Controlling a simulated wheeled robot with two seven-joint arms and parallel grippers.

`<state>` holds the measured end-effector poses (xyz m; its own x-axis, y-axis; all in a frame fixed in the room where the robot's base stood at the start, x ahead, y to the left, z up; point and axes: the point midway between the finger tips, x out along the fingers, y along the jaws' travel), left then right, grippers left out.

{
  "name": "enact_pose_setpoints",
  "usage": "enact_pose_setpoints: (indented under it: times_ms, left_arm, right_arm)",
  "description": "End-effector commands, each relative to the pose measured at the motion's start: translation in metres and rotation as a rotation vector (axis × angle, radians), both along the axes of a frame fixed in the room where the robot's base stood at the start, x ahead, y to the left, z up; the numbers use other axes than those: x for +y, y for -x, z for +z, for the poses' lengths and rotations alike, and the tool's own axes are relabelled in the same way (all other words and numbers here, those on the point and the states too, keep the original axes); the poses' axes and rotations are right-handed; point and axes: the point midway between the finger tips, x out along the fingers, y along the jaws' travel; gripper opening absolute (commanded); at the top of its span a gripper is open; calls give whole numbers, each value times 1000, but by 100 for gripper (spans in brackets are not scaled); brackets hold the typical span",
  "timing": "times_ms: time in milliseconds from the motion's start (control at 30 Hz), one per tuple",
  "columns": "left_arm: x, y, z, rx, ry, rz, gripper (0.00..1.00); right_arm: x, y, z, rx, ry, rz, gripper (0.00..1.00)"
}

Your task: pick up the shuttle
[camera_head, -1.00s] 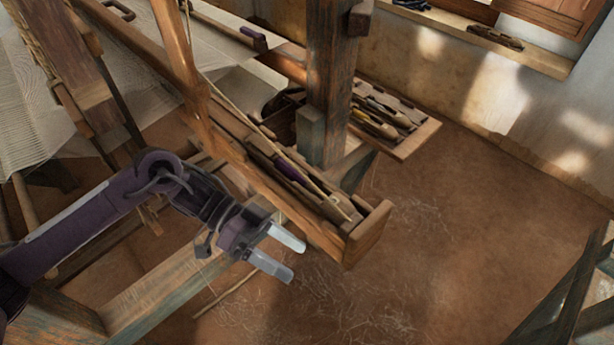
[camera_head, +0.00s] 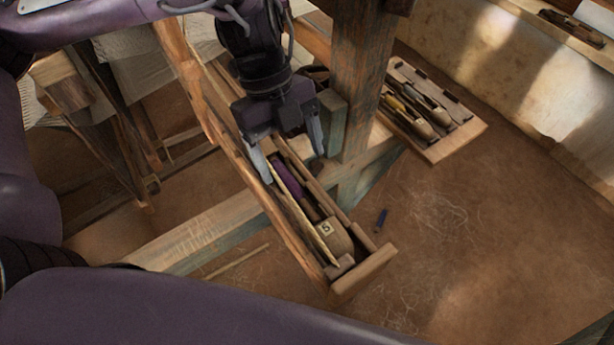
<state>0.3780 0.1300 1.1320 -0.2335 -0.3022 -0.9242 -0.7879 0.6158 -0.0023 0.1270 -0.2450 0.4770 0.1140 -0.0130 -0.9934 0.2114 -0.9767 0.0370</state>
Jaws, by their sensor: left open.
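The shuttle (camera_head: 333,238) lies in the long narrow wooden box (camera_head: 364,273) at the end of the loom beam. It has a pale wooden end marked "5" and purple yarn along its middle. My left gripper (camera_head: 290,160) points down over the box, around the shuttle's far part. Its two pale fingers are open, one on each side of the box's width, with nothing visibly held between them. The shuttle's far end is hidden under the gripper. I cannot tell whether the fingers touch the shuttle or box. My right gripper is not in view.
A thick wooden post (camera_head: 364,75) stands close to the right of my left gripper. Behind it, a wooden tray (camera_head: 462,134) holds several other shuttles. The floor at right is mostly clear.

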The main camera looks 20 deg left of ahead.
Motion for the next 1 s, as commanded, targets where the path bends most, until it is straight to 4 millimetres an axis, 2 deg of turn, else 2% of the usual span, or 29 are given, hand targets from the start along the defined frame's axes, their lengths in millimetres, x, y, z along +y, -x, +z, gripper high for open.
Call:
enact_pose_setpoints:
  times_ms: [200,300,700,967,1000]
  left_arm:
    - [-6,5,-18,2,1,-2,76]
    - [-7,7,-22,3,0,-1,76]
    - [-19,19,-63,3,0,0,76]
    - [-20,19,-66,1,1,1,76]
    - [-20,19,-66,1,1,1,71]
  right_arm:
    - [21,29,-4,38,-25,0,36]
    - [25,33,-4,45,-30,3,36]
    - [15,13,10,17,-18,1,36]
    - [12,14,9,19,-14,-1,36]
    - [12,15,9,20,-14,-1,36]
